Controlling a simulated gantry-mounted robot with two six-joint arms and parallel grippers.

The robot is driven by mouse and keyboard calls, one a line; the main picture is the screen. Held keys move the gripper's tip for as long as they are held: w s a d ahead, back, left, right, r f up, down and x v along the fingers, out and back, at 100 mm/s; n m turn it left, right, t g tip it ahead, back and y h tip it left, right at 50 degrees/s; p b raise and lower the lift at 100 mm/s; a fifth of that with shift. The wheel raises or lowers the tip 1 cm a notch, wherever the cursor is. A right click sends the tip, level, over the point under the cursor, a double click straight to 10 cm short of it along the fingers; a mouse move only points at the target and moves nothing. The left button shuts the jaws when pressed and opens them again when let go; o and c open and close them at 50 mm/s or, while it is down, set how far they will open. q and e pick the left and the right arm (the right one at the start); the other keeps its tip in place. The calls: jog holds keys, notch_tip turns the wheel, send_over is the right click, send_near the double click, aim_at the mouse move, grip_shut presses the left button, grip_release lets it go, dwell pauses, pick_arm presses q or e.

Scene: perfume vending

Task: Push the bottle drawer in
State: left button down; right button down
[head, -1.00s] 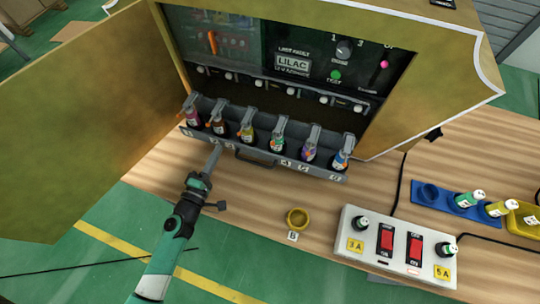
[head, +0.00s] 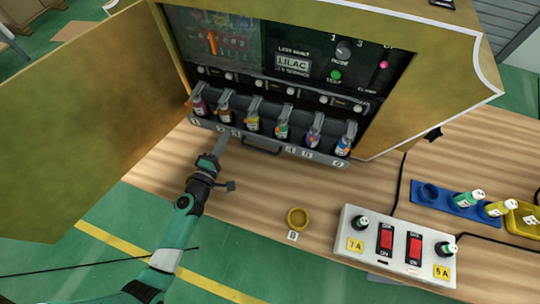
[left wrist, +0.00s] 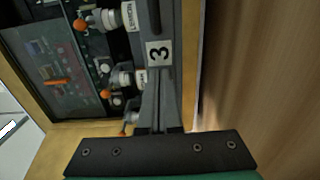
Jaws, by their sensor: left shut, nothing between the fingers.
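The grey bottle drawer (head: 318,160) sits low in the opening of the yellow cabinet, with a dark handle (head: 262,147) on its front. Several bottles with sprayer tops stand in a row in it, such as a green one (head: 282,131). My left gripper (head: 223,139) is shut and empty, its tips at the drawer front, left of the handle. In the left wrist view the fingers (left wrist: 156,82) reach the drawer front (left wrist: 181,50) beside a label "3". They appear to touch it. My right gripper is not in view.
The open cabinet door (head: 80,120) stands to the left of my left arm. A yellow ring (head: 298,218), a white switch box (head: 398,245) and a blue tray (head: 429,205) with bottles lie on the wooden table to the right. The table before the drawer is mostly clear.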

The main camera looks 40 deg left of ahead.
pick_arm(q)
send_near(240, 108)
jog(key=shift+b+x, duration=0.45)
jog(key=shift+x, duration=1.1)
jog(key=shift+b+x, duration=0.45)
jog(key=shift+x, duration=1.05)
jog(key=shift+b+x, duration=0.95)
jog(key=shift+x, duration=1.05)
jog(key=shift+w, duration=0.1)
jog(key=shift+r, duration=0.1)
jog(key=shift+d, duration=0.1)
jog(key=shift+s+d+p, duration=0.1)
jog(key=shift+s+p, duration=0.35)
jog(key=p+v, duration=0.2)
jog(key=v, duration=0.9)
jog(key=shift+s, duration=0.1)
